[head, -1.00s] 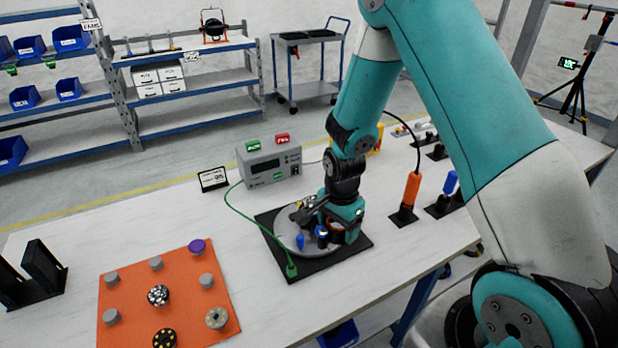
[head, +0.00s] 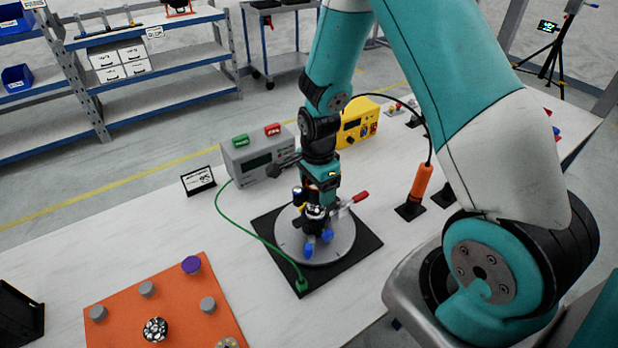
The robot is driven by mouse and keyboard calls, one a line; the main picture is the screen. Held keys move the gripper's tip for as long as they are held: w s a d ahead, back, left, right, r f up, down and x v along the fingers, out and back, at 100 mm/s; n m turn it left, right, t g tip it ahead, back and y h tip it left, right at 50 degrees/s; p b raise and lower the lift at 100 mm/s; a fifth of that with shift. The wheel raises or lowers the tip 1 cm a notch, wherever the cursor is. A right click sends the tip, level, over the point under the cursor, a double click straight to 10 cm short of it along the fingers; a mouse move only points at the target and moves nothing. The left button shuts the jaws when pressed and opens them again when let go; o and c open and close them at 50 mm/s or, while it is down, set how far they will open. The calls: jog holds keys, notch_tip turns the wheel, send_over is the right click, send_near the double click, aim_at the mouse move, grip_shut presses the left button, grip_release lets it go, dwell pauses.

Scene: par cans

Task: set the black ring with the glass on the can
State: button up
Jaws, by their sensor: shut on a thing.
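My gripper (head: 318,197) points down over the grey round plate (head: 339,246) of a black-based fixture. It is shut on a small dark part (head: 316,212) with a bright glint, which looks like the black ring with the glass. The part is mostly hidden by the gripper. The can would be below it at the plate's middle, but I cannot make it out clearly, nor tell whether the two touch. Blue knobs (head: 326,236) stand in front of it, and a red-handled clamp (head: 358,198) sits at the right.
A green cable runs from the fixture to a grey meter box (head: 258,154). A yellow box (head: 357,124) stands behind. An orange tool (head: 421,182) stands upright at the right. An orange mat (head: 190,300) with several small round parts lies at the lower left. The table between is clear.

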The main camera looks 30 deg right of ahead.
aim_at(315, 206)
jog(key=shift+a+f+b, duration=0.2)
jog(key=shift+f+b, duration=0.7)
jog(key=shift+f, duration=0.2)
jog(key=shift+f+b, duration=1.6)
jog(key=shift+f, duration=0.6)
jog(key=shift+f, duration=0.15)
jog(key=o, duration=0.5)
jog(key=shift+o, duration=0.5)
jog(key=o, duration=0.3)
notch_tip(315, 206, up, 18)
jog(key=shift+f+b, duration=0.25)
jog(key=shift+b, duration=0.35)
